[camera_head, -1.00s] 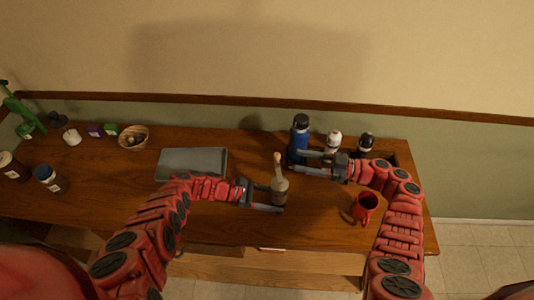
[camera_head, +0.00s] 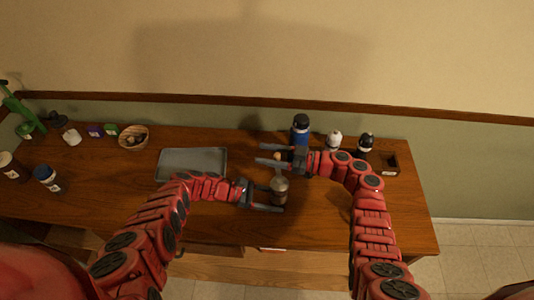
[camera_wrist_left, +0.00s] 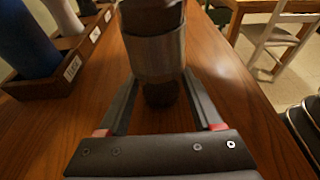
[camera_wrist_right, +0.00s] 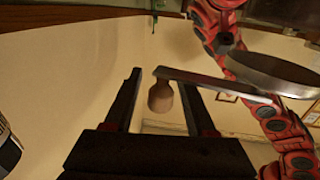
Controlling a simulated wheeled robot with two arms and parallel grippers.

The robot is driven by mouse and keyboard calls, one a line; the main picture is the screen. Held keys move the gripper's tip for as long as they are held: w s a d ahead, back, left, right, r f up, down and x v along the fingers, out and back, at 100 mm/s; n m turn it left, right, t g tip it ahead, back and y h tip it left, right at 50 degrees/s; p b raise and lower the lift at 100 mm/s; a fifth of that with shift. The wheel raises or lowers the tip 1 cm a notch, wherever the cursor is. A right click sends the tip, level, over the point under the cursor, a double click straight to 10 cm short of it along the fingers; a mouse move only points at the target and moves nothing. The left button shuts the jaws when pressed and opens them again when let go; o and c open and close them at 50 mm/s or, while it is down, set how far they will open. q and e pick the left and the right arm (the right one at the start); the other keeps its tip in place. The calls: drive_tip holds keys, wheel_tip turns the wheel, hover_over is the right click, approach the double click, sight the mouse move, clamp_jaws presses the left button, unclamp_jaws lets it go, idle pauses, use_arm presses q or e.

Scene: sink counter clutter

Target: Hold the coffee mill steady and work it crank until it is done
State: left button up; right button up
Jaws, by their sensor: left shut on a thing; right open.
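The coffee mill (camera_head: 279,187) stands upright on the wooden counter, a brown body with a metal band and a metal top. My left gripper (camera_head: 280,196) is shut around its body; the left wrist view shows the mill (camera_wrist_left: 156,55) between the two fingers. In the head view, my right gripper (camera_head: 262,155) is just behind the mill's top.
A blue bottle (camera_head: 300,130), a white bottle (camera_head: 333,141) and a dark bottle (camera_head: 365,144) stand in a wooden rack behind my right arm. A grey tray (camera_head: 192,163) lies left of the mill. A basket (camera_head: 133,137) and several small items are farther left.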

drive_tip(key=shift+c, duration=0.2)
clamp_jaws()
idle(1.2)
